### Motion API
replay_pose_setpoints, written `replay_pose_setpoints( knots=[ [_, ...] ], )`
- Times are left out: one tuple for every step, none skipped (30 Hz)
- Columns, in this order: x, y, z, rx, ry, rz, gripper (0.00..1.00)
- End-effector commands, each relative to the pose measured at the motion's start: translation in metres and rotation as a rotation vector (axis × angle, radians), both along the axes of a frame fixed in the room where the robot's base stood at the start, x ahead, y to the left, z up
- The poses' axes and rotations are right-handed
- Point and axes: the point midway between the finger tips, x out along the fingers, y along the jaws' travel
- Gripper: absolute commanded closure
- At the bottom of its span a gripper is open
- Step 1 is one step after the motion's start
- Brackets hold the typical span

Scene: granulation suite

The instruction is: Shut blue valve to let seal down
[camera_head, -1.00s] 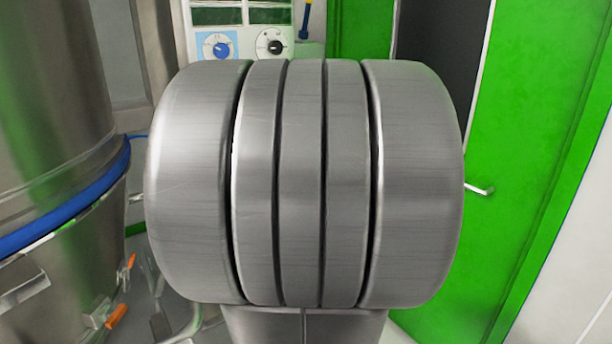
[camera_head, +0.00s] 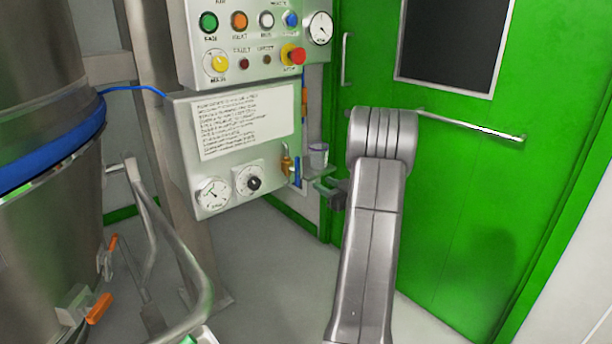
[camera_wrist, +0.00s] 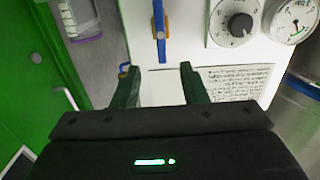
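The lever runs upright in that picture, just beyond my fingertips. In the head view the brass valve body (camera_head: 288,165) is at the panel's lower right edge, with the blue lever (camera_head: 298,172) beside it. My gripper (camera_wrist: 162,80) is open and empty, its two dark green fingers apart. In the head view my gripper (camera_head: 318,186) is small, close to the right of the valve; contact cannot be told. A blue band (camera_head: 50,155) circles the steel vessel.
The control panel (camera_head: 240,125) carries buttons, a gauge (camera_head: 212,195) and a black knob (camera_head: 250,180). A green door (camera_head: 460,200) with a bar handle (camera_head: 475,125) stands behind my arm. Bent steel tubing (camera_head: 150,230) is at left.

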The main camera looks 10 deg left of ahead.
Motion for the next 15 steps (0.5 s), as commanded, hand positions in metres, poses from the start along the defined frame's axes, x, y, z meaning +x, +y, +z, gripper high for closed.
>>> replay_pose_setpoints(
  knots=[
    [0.001, 0.003, -0.002, 0.004, -0.002, 0.008, 0.61],
    [0.002, 0.005, -0.002, 0.005, -0.002, 0.01, 0.61],
    [0.004, 0.008, -0.001, 0.005, -0.003, 0.012, 0.61],
    [0.006, 0.01, -0.001, 0.005, -0.004, 0.012, 0.61],
    [0.008, 0.014, -0.001, 0.005, -0.004, 0.013, 0.61],
    [0.012, 0.018, -0.002, 0.004, -0.004, 0.012, 0.61],
    [0.016, 0.023, -0.002, 0.004, -0.004, 0.011, 0.61],
    [0.019, 0.028, -0.002, 0.005, -0.004, 0.012, 0.61],
    [0.024, 0.034, -0.003, 0.004, -0.004, 0.012, 0.61],
    [0.028, 0.039, -0.003, 0.004, -0.003, 0.012, 0.61],
    [0.032, 0.045, -0.003, 0.004, -0.004, 0.012, 0.61],
    [0.038, 0.052, -0.003, 0.004, -0.004, 0.011, 0.61],
    [0.042, 0.057, -0.003, 0.003, -0.005, 0.01, 0.61],
    [0.046, 0.062, -0.003, 0.004, -0.004, 0.011, 0.61],
    [0.051, 0.069, -0.003, 0.004, -0.004, 0.01, 0.61]
  ],
)
